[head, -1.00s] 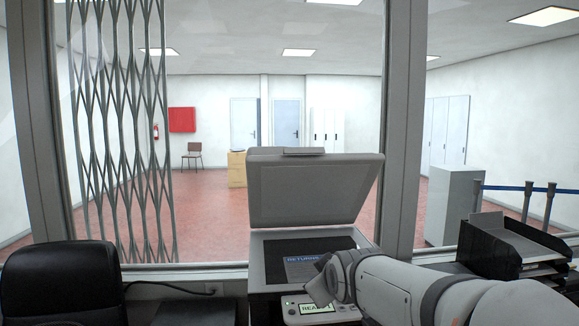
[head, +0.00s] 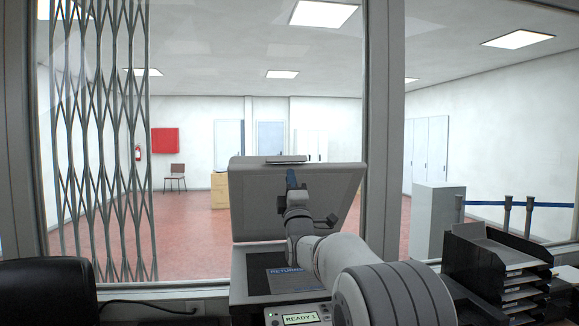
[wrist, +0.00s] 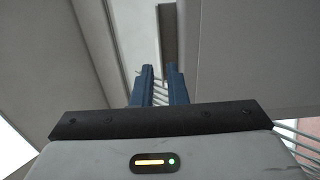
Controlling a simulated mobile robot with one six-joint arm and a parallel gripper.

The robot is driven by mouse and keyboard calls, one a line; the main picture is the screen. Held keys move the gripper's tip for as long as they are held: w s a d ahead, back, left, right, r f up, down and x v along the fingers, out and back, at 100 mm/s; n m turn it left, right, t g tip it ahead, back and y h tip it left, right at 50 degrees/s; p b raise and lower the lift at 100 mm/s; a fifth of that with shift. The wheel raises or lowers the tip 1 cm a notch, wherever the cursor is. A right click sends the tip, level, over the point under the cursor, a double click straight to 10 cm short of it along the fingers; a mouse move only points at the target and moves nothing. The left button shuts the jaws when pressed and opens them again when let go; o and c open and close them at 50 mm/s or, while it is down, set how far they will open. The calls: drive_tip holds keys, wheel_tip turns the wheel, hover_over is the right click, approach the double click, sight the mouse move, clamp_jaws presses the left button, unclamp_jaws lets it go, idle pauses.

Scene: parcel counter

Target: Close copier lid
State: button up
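The copier (head: 238,285) stands at the counter window with its grey lid (head: 255,210) raised and tilted back. A dark sheet or card lettered "RETURNS" (head: 290,279) lies on the dark glass. My gripper (head: 291,178) is upright in front of the lid's inner face, its blue fingertips just below the top edge. In the wrist view my gripper (wrist: 162,72) has a narrow gap between its two blue fingers, with nothing visible held. Large grey surfaces are close around the fingers there; contact cannot be told. My arm hides part of the lid and glass.
A black tray stack (head: 500,270) stands right of the copier. A black chair back (head: 45,290) is at lower left. The window glass and frame (head: 384,150) rise behind the counter, with a folding metal grille (head: 95,150) at left.

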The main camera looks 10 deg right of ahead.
drive_tip(key=p+x, duration=0.2)
drive_tip(key=x, duration=0.4)
clamp_jaws()
drive_tip(key=shift+f, duration=0.1)
idle(1.3)
